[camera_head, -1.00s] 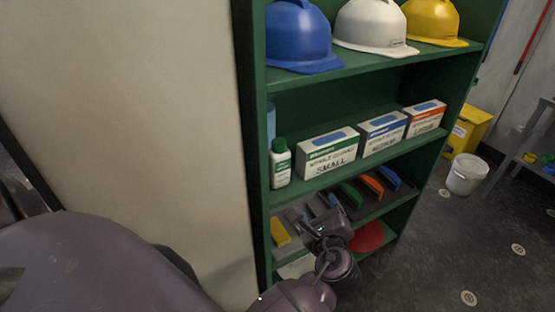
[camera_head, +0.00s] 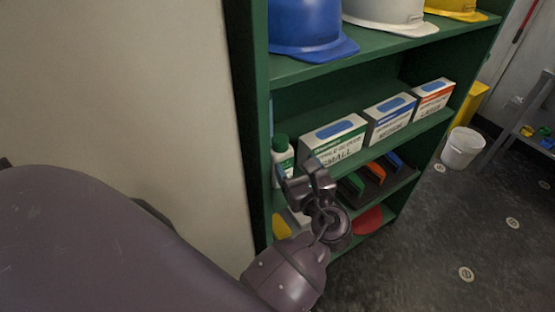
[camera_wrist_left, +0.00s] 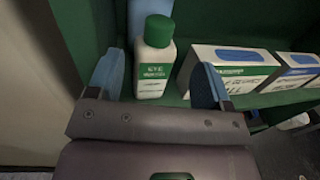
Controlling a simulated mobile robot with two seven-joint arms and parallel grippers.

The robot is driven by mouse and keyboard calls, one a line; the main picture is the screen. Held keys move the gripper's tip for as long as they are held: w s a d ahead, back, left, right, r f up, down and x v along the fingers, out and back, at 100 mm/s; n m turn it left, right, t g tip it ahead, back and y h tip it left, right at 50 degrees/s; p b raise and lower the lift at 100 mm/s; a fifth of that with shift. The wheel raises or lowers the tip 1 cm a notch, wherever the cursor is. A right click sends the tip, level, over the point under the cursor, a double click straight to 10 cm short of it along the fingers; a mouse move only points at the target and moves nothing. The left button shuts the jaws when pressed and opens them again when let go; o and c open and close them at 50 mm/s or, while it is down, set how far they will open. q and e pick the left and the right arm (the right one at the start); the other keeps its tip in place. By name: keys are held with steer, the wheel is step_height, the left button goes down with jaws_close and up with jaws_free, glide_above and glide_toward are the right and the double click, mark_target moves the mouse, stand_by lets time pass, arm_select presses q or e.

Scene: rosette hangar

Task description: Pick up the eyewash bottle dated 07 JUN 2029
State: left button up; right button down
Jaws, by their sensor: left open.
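A white eyewash bottle (camera_head: 283,158) with a green cap and green label stands upright at the left end of the glove-box shelf. In the left wrist view the bottle (camera_wrist_left: 154,60) shows between the two blue-padded fingers and beyond them, with its label facing me. Its date is too small to read. My left gripper (camera_head: 301,178) is open and empty, in front of the bottle and slightly low. I cannot tell whether the fingertips reach past its front. My right gripper is not in view.
A glove box (camera_head: 333,142) marked SMALL stands close right of the bottle, with two more boxes beyond. A pale blue object (camera_wrist_left: 150,10) is behind the bottle. The green shelf side wall (camera_head: 247,120) is close on the left. Hard hats (camera_head: 305,30) sit above; brushes lie below.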

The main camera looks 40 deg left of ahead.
mark_target(283, 145)
arm_select(q)
steer(key=b+x, duration=0.1)
steer(key=x, duration=0.2)
steer(key=shift+w+a+f, duration=0.1)
steer(key=shift+w+a, duration=0.05)
steer(key=shift+a, duration=0.1)
steer(key=shift+b+x, duration=0.3)
steer(key=shift+x, duration=0.55)
steer(key=b+x, duration=0.1)
steer(key=x, duration=0.3)
steer(key=shift+w+a, duration=0.1)
steer(key=shift+w+a+b, duration=0.2)
steer(key=shift+a+b, duration=0.1)
steer(key=shift+a, duration=0.05)
steer(key=c, duration=1.4)
jaws_close()
